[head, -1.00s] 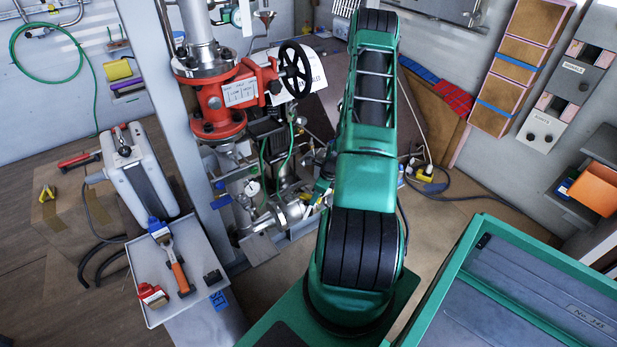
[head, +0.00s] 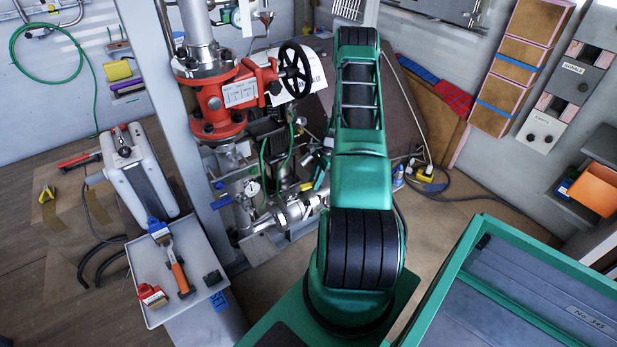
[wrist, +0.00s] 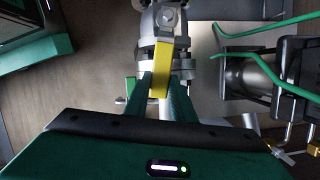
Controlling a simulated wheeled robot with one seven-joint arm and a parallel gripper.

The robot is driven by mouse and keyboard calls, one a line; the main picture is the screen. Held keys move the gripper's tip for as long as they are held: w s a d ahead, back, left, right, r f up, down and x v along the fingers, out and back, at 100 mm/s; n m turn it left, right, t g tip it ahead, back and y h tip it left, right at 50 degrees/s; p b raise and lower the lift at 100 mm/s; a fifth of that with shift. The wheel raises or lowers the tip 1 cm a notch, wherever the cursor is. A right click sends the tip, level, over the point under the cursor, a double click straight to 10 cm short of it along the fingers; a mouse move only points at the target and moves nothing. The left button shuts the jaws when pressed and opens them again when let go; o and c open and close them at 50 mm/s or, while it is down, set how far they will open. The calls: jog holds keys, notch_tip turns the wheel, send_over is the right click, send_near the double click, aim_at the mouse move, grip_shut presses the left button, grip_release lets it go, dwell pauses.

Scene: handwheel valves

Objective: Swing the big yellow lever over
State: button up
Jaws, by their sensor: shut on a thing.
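The big yellow lever (wrist: 166,54) shows in the wrist view as a flat yellow bar running down from a metal valve (wrist: 163,20). My gripper (wrist: 161,85) has its two green fingers on either side of the lever and is shut on it. In the head view a small yellow piece (head: 306,187), probably part of the lever, shows by the low metal pipework (head: 293,212). My gripper is mostly hidden behind my arm there.
A red valve (head: 222,100) with a black handwheel (head: 295,70) stands above the pipework, left of my arm. Green hoses (wrist: 265,78) and dark equipment lie right of the lever in the wrist view. A tray of tools (head: 205,258) stands at the lower left.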

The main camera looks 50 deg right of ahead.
jog(key=shift+w+d+n, duration=0.35)
jog(key=shift+w+n, duration=0.45)
jog(key=shift+w, duration=0.1)
jog(key=o, duration=0.9)
jog(key=shift+c, duration=0.2)
jog(key=shift+s+r, duration=0.1)
jog(key=shift+r, duration=2.9)
jog(key=w+v, duration=0.1)
jog(key=v, duration=0.9)
jog(key=shift+s+r+g, duration=0.3)
jog(key=shift+r, duration=0.1)
jog(key=shift+d, duration=0.15)
